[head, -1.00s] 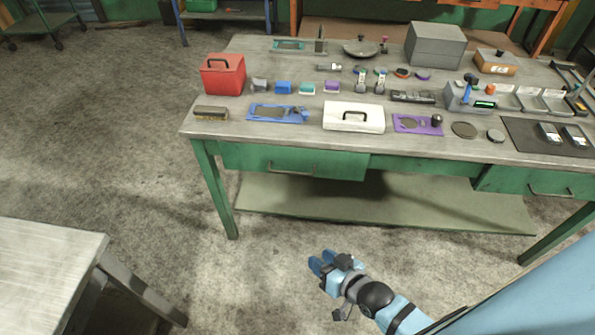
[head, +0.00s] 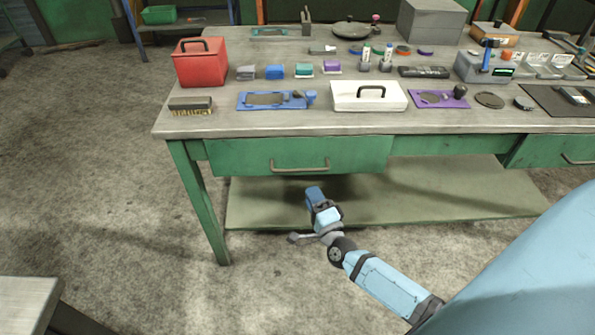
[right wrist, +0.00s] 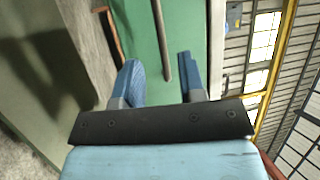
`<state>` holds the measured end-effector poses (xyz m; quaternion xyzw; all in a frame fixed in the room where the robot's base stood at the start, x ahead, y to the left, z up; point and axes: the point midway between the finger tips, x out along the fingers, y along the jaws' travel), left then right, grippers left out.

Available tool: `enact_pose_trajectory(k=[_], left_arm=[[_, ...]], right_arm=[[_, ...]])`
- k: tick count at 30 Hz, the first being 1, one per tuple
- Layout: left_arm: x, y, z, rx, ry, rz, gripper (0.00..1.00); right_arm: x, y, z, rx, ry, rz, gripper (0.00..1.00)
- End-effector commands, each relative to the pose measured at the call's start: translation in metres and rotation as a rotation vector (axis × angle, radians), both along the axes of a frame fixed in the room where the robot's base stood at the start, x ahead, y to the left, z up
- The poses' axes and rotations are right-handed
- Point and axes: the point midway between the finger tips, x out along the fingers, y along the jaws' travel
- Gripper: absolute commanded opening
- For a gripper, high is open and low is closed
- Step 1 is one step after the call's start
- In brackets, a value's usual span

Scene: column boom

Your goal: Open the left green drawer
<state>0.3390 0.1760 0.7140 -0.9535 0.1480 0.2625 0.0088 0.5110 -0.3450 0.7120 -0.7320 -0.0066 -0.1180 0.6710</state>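The left green drawer (head: 235,157) is shut under the table top, with a grey bar handle (head: 301,167) on its front. My right gripper (head: 315,192) is just below and in front of this handle in the head view. In the right wrist view its two blue fingers (right wrist: 160,80) are spread apart, pointing at the green drawer front (right wrist: 188,28). The bar handle (right wrist: 161,40) shows in the gap between the fingers. I cannot tell whether its end lies between the fingertips or just beyond them. Nothing is gripped. My left gripper is out of view.
The workbench top (head: 225,122) carries a red box (head: 201,67), a white lidded box (head: 368,98), a brush (head: 191,105) and other items. A green lower shelf (head: 430,205) lies below the drawer. Another table (head: 25,300) stands at lower left. The floor between is clear.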

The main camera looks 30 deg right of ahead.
Motion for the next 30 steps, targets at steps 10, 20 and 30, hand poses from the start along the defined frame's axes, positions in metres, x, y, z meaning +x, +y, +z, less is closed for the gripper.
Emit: enact_pose_trajectory(k=[10, 20, 30], left_arm=[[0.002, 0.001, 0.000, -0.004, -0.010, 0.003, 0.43], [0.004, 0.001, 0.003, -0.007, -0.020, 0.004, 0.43], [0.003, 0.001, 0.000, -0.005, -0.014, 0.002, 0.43]], right_arm=[[0.070, -0.010, 0.013, -0.001, -0.001, -0.001, 0.37], [0.094, -0.014, 0.017, -0.002, 0.001, 0.001, 0.37], [0.094, -0.014, 0.017, -0.002, 0.001, 0.001, 0.12]])
